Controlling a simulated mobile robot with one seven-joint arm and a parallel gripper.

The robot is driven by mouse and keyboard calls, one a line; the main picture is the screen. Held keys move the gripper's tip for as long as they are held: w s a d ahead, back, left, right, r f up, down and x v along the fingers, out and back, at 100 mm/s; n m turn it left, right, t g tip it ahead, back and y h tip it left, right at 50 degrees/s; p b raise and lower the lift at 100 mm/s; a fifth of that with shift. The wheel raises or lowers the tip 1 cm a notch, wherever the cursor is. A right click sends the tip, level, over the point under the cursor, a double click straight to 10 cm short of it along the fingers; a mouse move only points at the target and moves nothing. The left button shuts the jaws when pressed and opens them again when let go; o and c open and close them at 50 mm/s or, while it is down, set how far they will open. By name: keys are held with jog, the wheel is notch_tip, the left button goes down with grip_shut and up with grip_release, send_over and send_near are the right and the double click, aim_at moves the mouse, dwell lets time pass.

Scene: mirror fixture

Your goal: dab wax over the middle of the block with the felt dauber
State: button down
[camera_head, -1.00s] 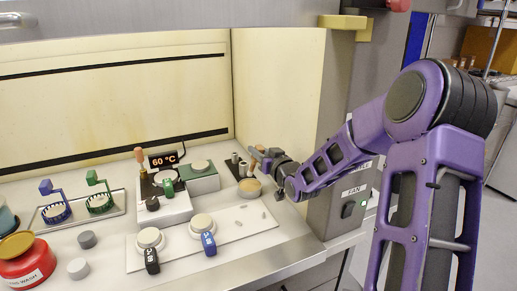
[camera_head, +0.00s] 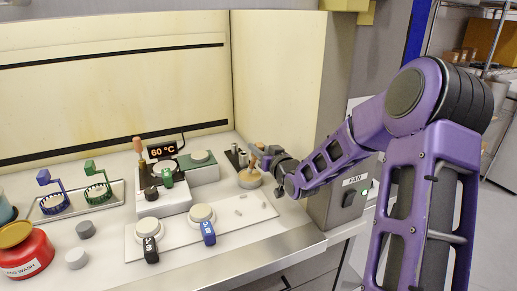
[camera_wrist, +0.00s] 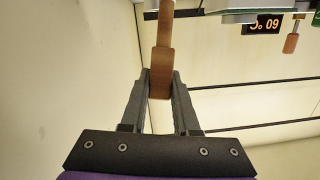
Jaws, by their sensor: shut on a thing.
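My gripper (camera_head: 264,162) is at the right of the bench, shut on a brown wooden handle (camera_wrist: 161,65), which looks like the dauber's. The handle runs upward out of the wrist view's top, where its far end is unclear. In the head view the held tool is just above a round tan dish or pad (camera_head: 250,179); I cannot tell whether they touch. Cream round discs sit at the front, one with a black tag (camera_head: 147,228) and one with a blue tag (camera_head: 201,213). I cannot tell which is the task's block.
A 60 °C display (camera_head: 164,150) stands at the back. Blue (camera_head: 52,203) and green (camera_head: 97,192) holders sit on a tray at left, near a red wash container (camera_head: 25,256). The fan switch box (camera_head: 347,205) and side wall bound the right.

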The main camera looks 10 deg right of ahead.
jog(key=shift+f+b, duration=0.8)
dwell(1.8)
jog(key=shift+r, duration=0.1)
jog(key=shift+r+p, duration=2.2)
jog(key=shift+r, duration=1.35)
